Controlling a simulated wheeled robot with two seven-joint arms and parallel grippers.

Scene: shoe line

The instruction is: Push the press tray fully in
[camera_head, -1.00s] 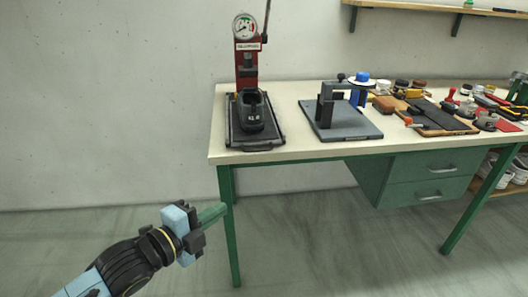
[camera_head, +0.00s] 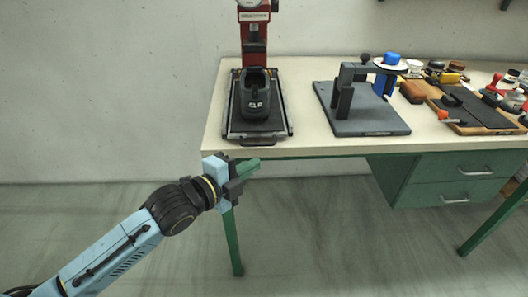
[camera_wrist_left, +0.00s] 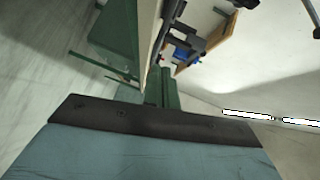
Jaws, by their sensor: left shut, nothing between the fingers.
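The press tray (camera_head: 236,128) is a dark flat tray with a front handle (camera_head: 258,142), under the red press (camera_head: 254,30) on the left part of the table. A black shoe (camera_head: 256,95) marked with light lettering stands on the tray. The tray's front end lies near the table's front edge. My left gripper (camera_head: 252,166) is shut and empty, with green fingers, just in front of and below the table's front edge, apart from the handle. In the left wrist view, the gripper's green fingers (camera_wrist_left: 162,88) point toward the table side. My right gripper is not in view.
A grey plate with a clamp stand (camera_head: 366,120) is right of the press. Farther right are brushes, jars and a tool board (camera_head: 480,110). Green drawers (camera_head: 455,180) hang below the table. The floor in front is clear.

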